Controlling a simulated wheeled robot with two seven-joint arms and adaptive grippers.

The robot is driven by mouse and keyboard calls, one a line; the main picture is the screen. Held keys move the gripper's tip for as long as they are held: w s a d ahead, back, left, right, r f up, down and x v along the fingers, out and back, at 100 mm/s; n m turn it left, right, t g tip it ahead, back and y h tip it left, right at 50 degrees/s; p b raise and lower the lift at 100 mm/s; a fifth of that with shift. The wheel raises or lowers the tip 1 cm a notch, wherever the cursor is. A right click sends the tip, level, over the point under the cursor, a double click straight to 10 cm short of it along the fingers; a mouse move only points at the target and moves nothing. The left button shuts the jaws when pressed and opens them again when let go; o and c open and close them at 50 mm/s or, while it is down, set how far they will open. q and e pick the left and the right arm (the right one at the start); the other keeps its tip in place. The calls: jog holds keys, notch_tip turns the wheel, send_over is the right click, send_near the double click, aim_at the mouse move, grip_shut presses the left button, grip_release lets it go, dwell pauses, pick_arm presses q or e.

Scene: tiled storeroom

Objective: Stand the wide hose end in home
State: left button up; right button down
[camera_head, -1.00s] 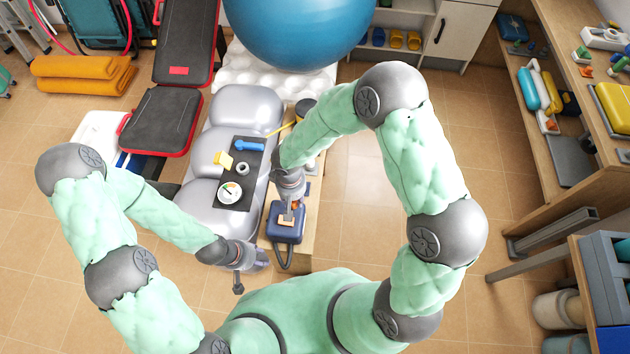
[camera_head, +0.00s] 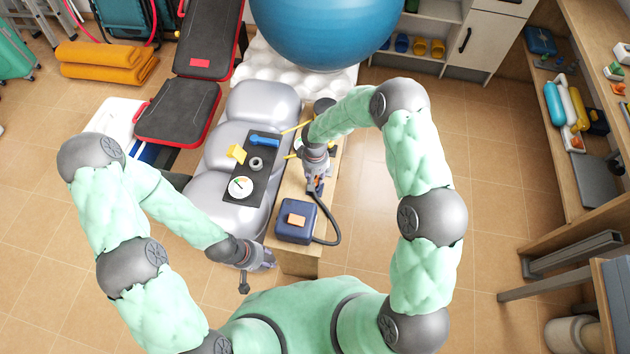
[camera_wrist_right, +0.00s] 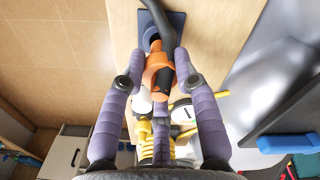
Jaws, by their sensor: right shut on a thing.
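My right gripper (camera_head: 315,188) is over the wooden bench, behind the blue pump box (camera_head: 296,221). In the right wrist view it is shut on an orange hose end (camera_wrist_right: 157,62) with a black part between the fingers. The dark hose (camera_head: 329,231) runs from the box's right side, curving back to that end. I cannot tell which mark or holder is home.
A dark mat (camera_head: 264,178) on the grey cushions bears a blue piece, a yellow piece, a ring and a gauge (camera_head: 241,187). Yellow thin parts (camera_head: 297,127) and a dark round item (camera_head: 324,105) are at the bench's far end. Floor right of the bench is clear.

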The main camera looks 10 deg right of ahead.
aim_at(315, 181)
jog(key=shift+f+b, duration=0.65)
jog(key=shift+f, duration=0.95)
jog(key=shift+f, duration=0.15)
jog(key=c, duration=0.9)
grip_release()
jog(key=shift+r, duration=0.3)
notch_tip(315, 181, up, 12)
jog(key=p, duration=0.4)
jog(key=shift+f, duration=0.1)
